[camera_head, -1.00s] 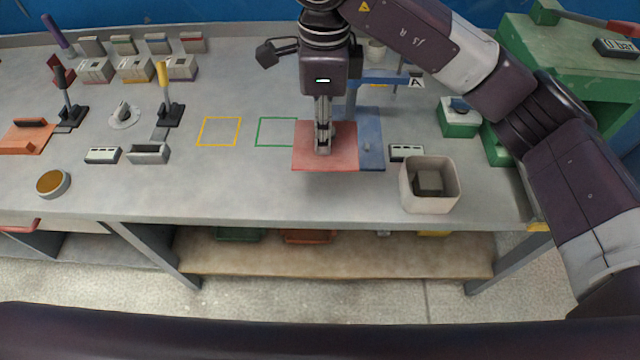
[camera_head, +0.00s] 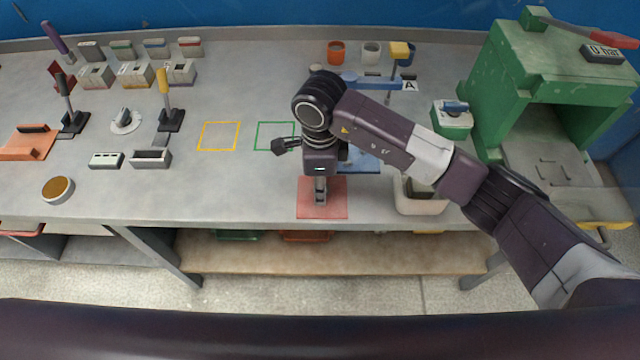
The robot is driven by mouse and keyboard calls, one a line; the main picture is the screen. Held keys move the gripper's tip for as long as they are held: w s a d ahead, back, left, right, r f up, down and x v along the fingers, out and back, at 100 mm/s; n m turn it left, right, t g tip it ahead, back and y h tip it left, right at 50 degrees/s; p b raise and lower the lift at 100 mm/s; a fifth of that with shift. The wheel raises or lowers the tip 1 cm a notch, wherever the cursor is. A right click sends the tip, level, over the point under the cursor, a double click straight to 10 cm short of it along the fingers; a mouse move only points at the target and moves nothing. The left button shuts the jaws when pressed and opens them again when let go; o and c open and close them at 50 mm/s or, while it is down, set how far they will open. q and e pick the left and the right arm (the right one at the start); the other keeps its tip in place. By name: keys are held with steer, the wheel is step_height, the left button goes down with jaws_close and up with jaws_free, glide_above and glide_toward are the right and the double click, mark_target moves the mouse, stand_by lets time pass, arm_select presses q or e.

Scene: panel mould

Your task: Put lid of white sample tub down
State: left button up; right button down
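My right gripper (camera_head: 321,200) points down over a flat red panel (camera_head: 309,208) near the bench's front edge. Its fingers appear closed on the panel's middle, where the grip is partly hidden. I cannot tell whether the panel touches the bench. A small whitish tub (camera_head: 371,53) stands at the back of the bench; it may be the white sample tub. I cannot make out a separate lid for it. A round pale dish (camera_head: 58,189) with a brown inside sits at the front left. My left gripper is not in view.
A blue plate (camera_head: 368,163) lies behind my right wrist. My arm partly covers a whitish bin (camera_head: 421,205). An orange tub (camera_head: 336,51) stands at the back; a green press (camera_head: 500,75) stands right.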

steer(key=shift+f+b, duration=0.2)
steer(key=shift+b, duration=0.1)
steer(key=c, duration=1.7)
jaws_free()
steer(key=shift+o, duration=0.2)
steer(key=shift+r, duration=0.15)
steer(key=shift+r+p, duration=0.2)
steer(key=shift+p, duration=0.15)
step_height(320, 180, up, 12)
steer(key=b, duration=0.4)
steer(key=shift+f, duration=0.15)
